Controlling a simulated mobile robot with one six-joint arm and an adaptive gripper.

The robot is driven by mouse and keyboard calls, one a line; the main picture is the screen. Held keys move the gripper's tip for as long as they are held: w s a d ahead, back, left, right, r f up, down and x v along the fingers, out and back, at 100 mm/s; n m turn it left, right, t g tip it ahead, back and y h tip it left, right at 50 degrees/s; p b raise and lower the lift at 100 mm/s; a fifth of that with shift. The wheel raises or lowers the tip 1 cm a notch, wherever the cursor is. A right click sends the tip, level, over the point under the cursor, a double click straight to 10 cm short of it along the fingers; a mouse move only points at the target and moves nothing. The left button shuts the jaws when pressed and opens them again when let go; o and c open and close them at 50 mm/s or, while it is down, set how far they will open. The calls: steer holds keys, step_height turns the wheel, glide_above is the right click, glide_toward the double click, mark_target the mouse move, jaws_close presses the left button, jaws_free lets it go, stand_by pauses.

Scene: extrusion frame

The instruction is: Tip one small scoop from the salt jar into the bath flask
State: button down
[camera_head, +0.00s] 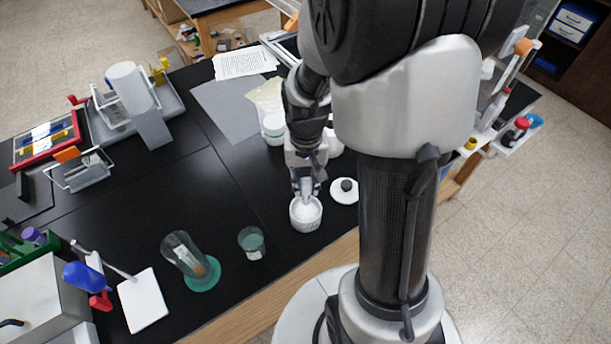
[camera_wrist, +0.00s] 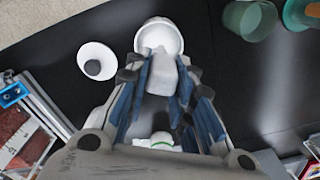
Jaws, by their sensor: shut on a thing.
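The open white jar (camera_head: 306,222), with white contents, stands near the bench's front edge; its rim also shows in the wrist view (camera_wrist: 178,28). My gripper (camera_head: 305,185) points down over it. In the wrist view its blue-padded fingers (camera_wrist: 162,78) are shut on a pale grey-white piece, apparently the scoop (camera_wrist: 163,72), whose far end reaches the jar's mouth. I cannot tell whether the scoop holds salt. A small teal glass vessel (camera_head: 252,243), possibly the bath flask, stands left of the jar; it shows top right in the wrist view (camera_wrist: 248,18).
A white lid (camera_head: 344,191) with a black knob lies right of the jar. A tall clear cylinder (camera_head: 184,253) on a teal base stands left of the teal vessel. White-and-green containers (camera_head: 273,128) stand behind my wrist. The bench between jar and teal vessel is clear.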

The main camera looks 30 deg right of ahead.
mark_target(306, 197)
steer(key=shift+f+b, duration=2.6)
steer(key=shift+f, duration=0.85)
steer(key=shift+r, duration=0.15)
steer(key=shift+r+p, duration=4.1)
steer(key=shift+r, duration=0.85)
